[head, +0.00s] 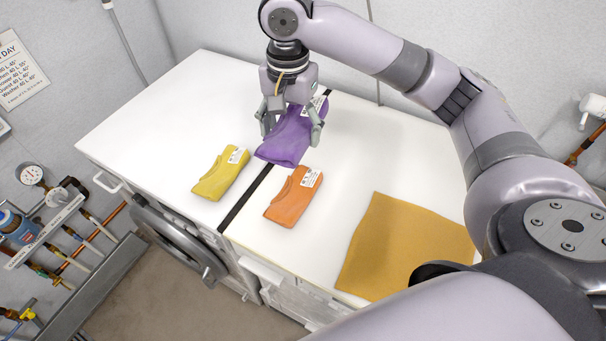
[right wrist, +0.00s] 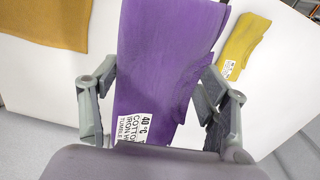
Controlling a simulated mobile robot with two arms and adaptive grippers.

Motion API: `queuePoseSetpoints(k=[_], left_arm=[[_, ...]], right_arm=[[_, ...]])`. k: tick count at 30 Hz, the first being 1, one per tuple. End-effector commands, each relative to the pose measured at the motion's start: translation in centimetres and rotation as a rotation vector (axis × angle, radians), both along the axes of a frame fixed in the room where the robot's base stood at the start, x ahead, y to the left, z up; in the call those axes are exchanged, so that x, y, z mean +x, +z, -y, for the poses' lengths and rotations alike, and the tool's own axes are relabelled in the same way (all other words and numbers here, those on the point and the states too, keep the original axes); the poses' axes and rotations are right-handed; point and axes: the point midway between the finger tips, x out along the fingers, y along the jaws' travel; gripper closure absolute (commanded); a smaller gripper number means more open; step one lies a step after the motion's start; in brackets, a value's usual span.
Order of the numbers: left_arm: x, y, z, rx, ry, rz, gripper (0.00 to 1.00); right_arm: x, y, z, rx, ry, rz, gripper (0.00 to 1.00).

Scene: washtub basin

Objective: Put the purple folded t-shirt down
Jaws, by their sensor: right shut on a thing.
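The purple folded t-shirt (head: 287,145) is in my right gripper (head: 291,128) over the back middle of the white top, across the dark seam. In the right wrist view, the purple t-shirt (right wrist: 165,65) runs lengthwise between the two fingers of my right gripper (right wrist: 160,100), one at each side. A white care label shows at its near end. I cannot tell whether the t-shirt touches the surface or hangs just above it. My left gripper is not in view.
A yellow folded garment (head: 220,175) lies left of the seam and an orange one (head: 290,197) right of it, both close to the purple one. A flat mustard cloth (head: 405,245) lies at the front right. The white top (head: 160,115) is clear at the left.

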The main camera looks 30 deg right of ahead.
Motion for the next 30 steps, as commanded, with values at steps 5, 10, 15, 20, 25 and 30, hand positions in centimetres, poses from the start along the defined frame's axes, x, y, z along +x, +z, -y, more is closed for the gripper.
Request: queuePoseSetpoints(k=[5, 10, 15, 20, 25, 30], left_arm=[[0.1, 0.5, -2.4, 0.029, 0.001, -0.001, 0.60], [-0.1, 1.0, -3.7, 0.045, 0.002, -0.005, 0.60], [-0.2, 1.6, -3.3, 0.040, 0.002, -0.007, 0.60], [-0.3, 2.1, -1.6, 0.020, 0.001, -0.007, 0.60], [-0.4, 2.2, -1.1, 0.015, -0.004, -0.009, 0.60], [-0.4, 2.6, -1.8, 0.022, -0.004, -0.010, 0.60]], right_arm=[[0.6, -0.3, 0.4, 0.005, -0.100, -0.009, 0.62], [0.5, -4.5, 0.5, 0.003, -0.100, -0.013, 0.62], [0.5, -9.1, 0.4, 0.003, -0.098, -0.010, 0.62], [0.5, -12.7, 0.3, 0.003, -0.097, -0.008, 0.62], [0.6, -14.6, 0.3, 0.004, -0.095, -0.005, 0.62], [0.5, -16.6, 0.3, 0.003, -0.095, -0.008, 0.62]])
